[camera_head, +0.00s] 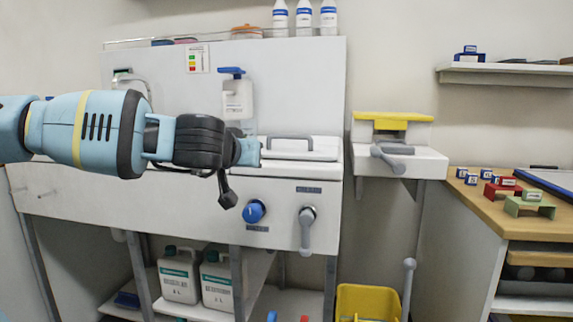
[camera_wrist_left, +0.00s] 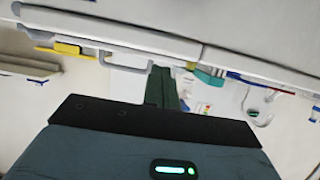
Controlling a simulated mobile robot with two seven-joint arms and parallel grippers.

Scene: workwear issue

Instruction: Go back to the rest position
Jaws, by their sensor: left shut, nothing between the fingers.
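My left arm comes in from the left in the head view, stretched across the front of a white wash unit (camera_head: 160,202). My left gripper (camera_head: 250,153) is shut and empty. It appears in front of the unit's top, just left of the grey-handled lid (camera_head: 312,152); I cannot tell whether it touches anything. In the left wrist view the gripper's dark green finger part (camera_wrist_left: 162,88) points toward the unit's pale edge. My right gripper is in neither view.
A blue knob (camera_head: 253,211) and a grey lever (camera_head: 306,230) stick out of the unit's front. A dispenser bottle (camera_head: 237,97) hangs behind the gripper. White jugs (camera_head: 179,276) and a yellow bin (camera_head: 367,302) stand below. A wooden counter (camera_head: 480,212) with small items is at right.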

